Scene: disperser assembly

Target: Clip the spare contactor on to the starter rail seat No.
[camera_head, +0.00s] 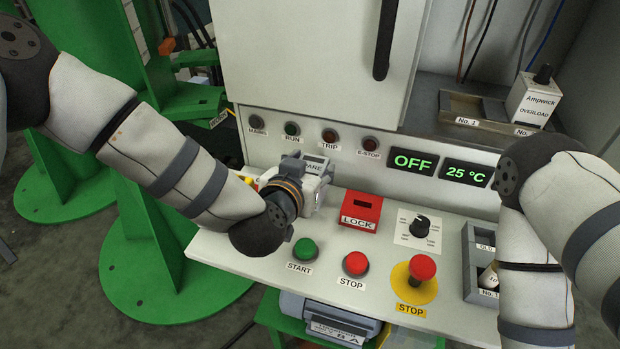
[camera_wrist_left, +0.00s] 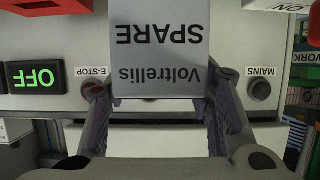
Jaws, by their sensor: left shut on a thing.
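The spare contactor (camera_head: 316,164) is a light grey block with a SPARE label. It is held above the back left of the sloping control desk, and my left gripper (camera_head: 296,172) is shut on it. In the left wrist view the contactor (camera_wrist_left: 158,45) sits between the two fingers of my left gripper (camera_wrist_left: 162,98), its lettering upside down. The seat labelled No. 1 (camera_head: 462,104) is an open, empty-looking bay in the recess at the upper right, well away from the contactor. My right arm shows at the right, but its gripper is out of frame.
An Ampwick overload block (camera_head: 534,101) stands right of the No. 1 bay. The desk carries a red LOCK box (camera_head: 356,210), a knob (camera_head: 420,226) and a red stop button (camera_head: 421,270). A tray (camera_head: 470,262) lies beside my right arm. The cabinet door (camera_head: 300,60) rises behind.

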